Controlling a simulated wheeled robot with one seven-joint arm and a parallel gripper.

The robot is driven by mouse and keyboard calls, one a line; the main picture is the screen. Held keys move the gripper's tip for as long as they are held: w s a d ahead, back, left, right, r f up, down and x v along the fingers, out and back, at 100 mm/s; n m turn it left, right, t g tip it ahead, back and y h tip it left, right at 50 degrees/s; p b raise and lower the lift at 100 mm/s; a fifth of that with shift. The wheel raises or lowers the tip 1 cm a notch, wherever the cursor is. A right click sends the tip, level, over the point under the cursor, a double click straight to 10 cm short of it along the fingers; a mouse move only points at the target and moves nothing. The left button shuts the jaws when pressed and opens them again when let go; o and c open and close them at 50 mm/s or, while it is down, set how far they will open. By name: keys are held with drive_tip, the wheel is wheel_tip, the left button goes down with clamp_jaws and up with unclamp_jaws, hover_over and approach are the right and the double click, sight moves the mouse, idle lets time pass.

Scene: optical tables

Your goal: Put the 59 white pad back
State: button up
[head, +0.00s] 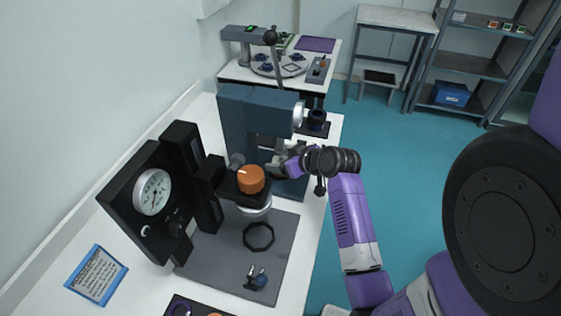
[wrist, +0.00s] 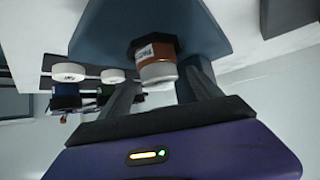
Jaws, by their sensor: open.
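A short cylinder with a copper-brown body and a white end (wrist: 157,70) shows in the wrist view, under the blue-grey machine. It carries a small label that I cannot read. My gripper (wrist: 160,84) is open, with one finger on each side of the white end. I cannot tell whether the fingers touch it. Two more white round pads, one at the far left (wrist: 69,72) and one beside it (wrist: 112,75), show in the wrist view. In the head view my gripper (head: 283,163) is at the front of the blue-grey machine (head: 245,120), and the cylinder is hidden.
A black press with a dial (head: 152,192) and an orange knob (head: 251,179) stands left of my gripper on a grey mat (head: 215,245). A black ring (head: 258,237) lies on the mat. A blue card (head: 96,275) lies at left. Teal floor is clear at right.

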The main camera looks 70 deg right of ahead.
drive_tip(key=c, duration=1.6)
